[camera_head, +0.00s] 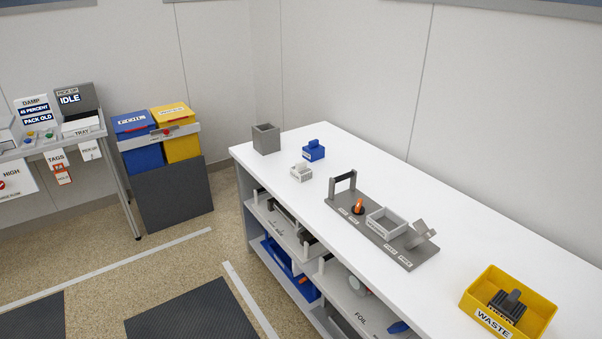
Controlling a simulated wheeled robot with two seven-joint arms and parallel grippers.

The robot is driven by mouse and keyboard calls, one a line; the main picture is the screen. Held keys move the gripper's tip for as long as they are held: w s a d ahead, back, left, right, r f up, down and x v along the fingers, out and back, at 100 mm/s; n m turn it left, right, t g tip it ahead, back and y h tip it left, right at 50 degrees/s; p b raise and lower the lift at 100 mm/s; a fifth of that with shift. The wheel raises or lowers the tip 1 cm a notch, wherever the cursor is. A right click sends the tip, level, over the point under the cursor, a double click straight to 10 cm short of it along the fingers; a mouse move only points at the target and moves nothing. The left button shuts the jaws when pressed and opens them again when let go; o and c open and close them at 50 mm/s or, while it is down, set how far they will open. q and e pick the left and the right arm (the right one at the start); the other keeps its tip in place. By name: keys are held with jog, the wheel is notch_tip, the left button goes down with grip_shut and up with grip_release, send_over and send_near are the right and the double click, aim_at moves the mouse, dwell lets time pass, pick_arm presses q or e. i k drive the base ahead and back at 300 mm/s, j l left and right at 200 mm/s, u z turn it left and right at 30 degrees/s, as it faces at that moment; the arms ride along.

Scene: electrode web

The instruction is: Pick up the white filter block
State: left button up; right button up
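A small white block (301,171) with a raised grip and a label on its front stands on the white bench top (465,237), toward its left end. It looks like the white filter block, though its label is too small to read. A similar blue block (313,150) stands just behind it and to its right, apart from it. Neither of my grippers shows in the head view.
A grey open box (266,139) stands at the bench's far left corner. A grey tool board (382,231) with a handle and tray lies right of the blocks. A yellow waste bin (508,303) holds dark blocks. Floor left of the bench is open.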

aim_at(302, 173)
jog(key=i+j+z, duration=0.15)
jog(key=z, duration=1)
jog(key=i+j+z, duration=0.15)
jog(key=j+z, duration=0.35)
jog(key=j, duration=0.3)
jog(key=j+z, duration=0.5)
jog(key=j, duration=1.15)
jog(key=j+z, duration=0.1)
jog(key=j, duration=0.7)
jog(key=k+j, duration=0.15)
jog(key=j, duration=0.6)
